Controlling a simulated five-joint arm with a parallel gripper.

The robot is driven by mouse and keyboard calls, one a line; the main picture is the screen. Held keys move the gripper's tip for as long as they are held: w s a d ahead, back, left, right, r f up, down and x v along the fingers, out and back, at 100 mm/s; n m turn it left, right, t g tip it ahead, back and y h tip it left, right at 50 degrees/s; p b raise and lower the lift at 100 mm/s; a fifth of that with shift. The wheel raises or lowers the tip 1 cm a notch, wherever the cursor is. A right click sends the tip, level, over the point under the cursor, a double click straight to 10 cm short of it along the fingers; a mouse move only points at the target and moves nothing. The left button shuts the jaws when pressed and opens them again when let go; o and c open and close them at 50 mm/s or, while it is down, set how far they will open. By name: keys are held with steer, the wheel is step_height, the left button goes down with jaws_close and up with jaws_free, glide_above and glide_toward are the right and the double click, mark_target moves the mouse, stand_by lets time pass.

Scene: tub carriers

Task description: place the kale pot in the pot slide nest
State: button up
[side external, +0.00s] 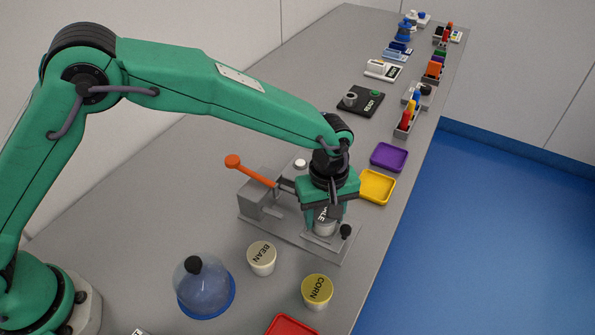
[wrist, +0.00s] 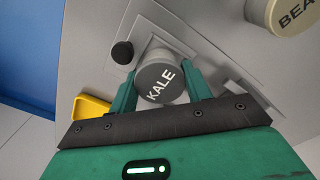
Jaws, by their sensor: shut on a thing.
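The kale pot is a light grey tub with a dark lid lettered KALE, seen in the wrist view (wrist: 160,84) and partly hidden by my gripper in the side view (side external: 324,228). My gripper (wrist: 160,90) is shut on it, one finger on each side. The gripper (side external: 326,212) points down over the near right end of the pot slide (side external: 285,232), a grey metal fixture with an orange-handled lever (side external: 250,170). The pot is at or just above a square plate there. I cannot tell whether it touches, and the nest under it is hidden.
A bean pot (side external: 261,258), a corn pot (side external: 317,291) and a clear dome with a black knob (side external: 205,287) stand in front of the fixture. A black knob (side external: 346,231) stands beside the held pot. Yellow (side external: 377,187) and purple (side external: 389,157) trays lie behind.

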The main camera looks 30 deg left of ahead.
steer(key=shift+f, duration=0.2)
steer(key=o, duration=1)
steer(key=shift+r, duration=0.15)
step_height(320, 180, up, 12)
steer(key=shift+r, duration=0.1)
stand_by(0.6)
